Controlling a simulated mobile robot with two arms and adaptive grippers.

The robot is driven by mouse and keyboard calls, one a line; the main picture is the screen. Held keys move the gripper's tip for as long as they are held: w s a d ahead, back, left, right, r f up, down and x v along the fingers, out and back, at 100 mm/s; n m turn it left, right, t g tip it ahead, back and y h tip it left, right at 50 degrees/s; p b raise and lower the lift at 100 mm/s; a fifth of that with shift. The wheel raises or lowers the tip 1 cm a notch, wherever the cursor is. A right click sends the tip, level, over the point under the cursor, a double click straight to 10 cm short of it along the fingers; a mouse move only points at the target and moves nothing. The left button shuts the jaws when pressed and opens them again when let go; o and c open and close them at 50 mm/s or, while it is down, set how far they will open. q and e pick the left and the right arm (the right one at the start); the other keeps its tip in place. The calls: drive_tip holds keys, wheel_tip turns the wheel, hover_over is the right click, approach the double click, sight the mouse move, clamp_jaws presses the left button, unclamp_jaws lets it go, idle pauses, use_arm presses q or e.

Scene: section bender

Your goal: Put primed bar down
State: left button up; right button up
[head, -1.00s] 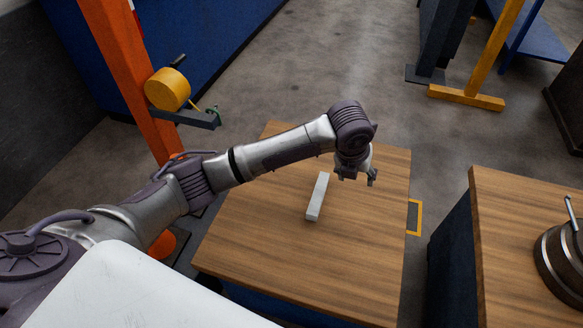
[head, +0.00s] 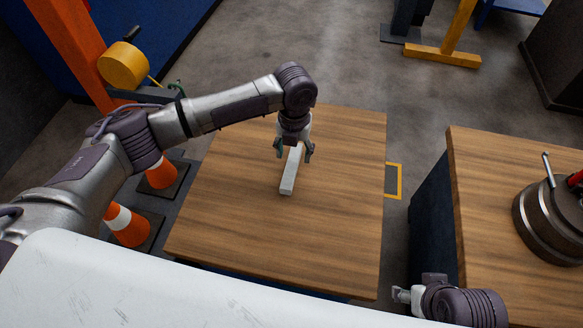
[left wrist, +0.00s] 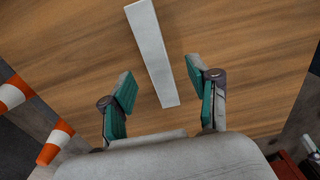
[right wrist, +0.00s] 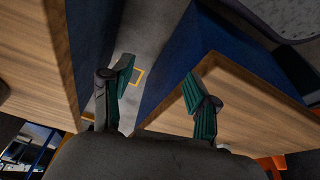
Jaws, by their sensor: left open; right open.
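The primed bar (head: 290,177) is a pale grey, straight bar lying on the wooden tabletop (head: 235,215). My left gripper (head: 294,158) is above the bar's far part, with its fingers apart on either side of it in the head view. In the left wrist view the bar (left wrist: 152,50) runs between and beyond the open green-padded fingers (left wrist: 160,85), apart from both. My right gripper (head: 402,296) is low at the right in the head view, away from the bar. In the right wrist view its fingers (right wrist: 163,80) are open and empty.
A second wooden table (head: 490,220) with a round metal part (head: 550,225) stands at the right, across a gap. Orange-and-white cones (head: 128,226) stand left of the first table. The tabletop around the bar is clear.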

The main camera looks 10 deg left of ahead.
sight(292, 165)
use_arm(q)
drive_tip(key=f, duration=0.2)
drive_tip(key=f+b, duration=0.1)
drive_tip(key=shift+s+a+f, duration=0.1)
drive_tip(key=shift+s+a, duration=0.15)
drive_tip(key=shift+s, duration=0.1)
drive_tip(key=shift+f, duration=0.4)
drive_tip(key=shift+w+f, duration=0.1)
drive_tip(key=shift+f, duration=0.25)
clamp_jaws()
use_arm(e)
drive_tip(key=w, duration=0.1)
drive_tip(key=t, duration=0.1)
drive_tip(key=w, duration=0.1)
drive_tip(key=shift+w+a+f, duration=0.3)
drive_tip(key=shift+a, duration=0.05)
